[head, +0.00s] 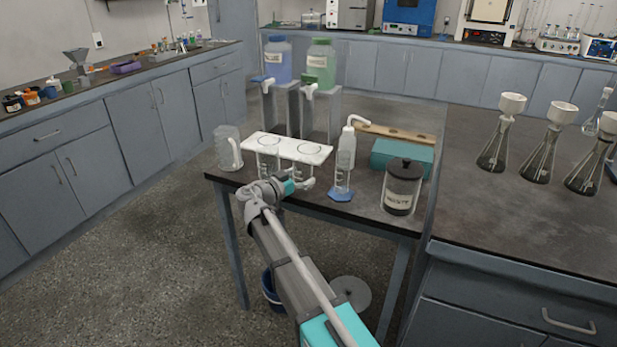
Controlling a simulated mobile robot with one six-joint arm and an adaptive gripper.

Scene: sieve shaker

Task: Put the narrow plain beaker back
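Two clear, handleless glass beakers are at the white board with round holes (322,154) on the small table: a left one (268,160) and a right one (303,174). They look alike in width, so I cannot tell which is the narrow plain one. A wider clear vessel with a white handle (226,146) stands left of the board. My gripper (306,184) is at the front of the board, low by the right beaker. My wrist partly covers the beakers' lower parts. Whether the fingers are open, shut or touching glass is not clear.
A wash bottle (346,150) and a cylinder on a blue foot (342,194) stand close right. Blue (277,60) and green (320,65) containers stand on grey blocks behind.

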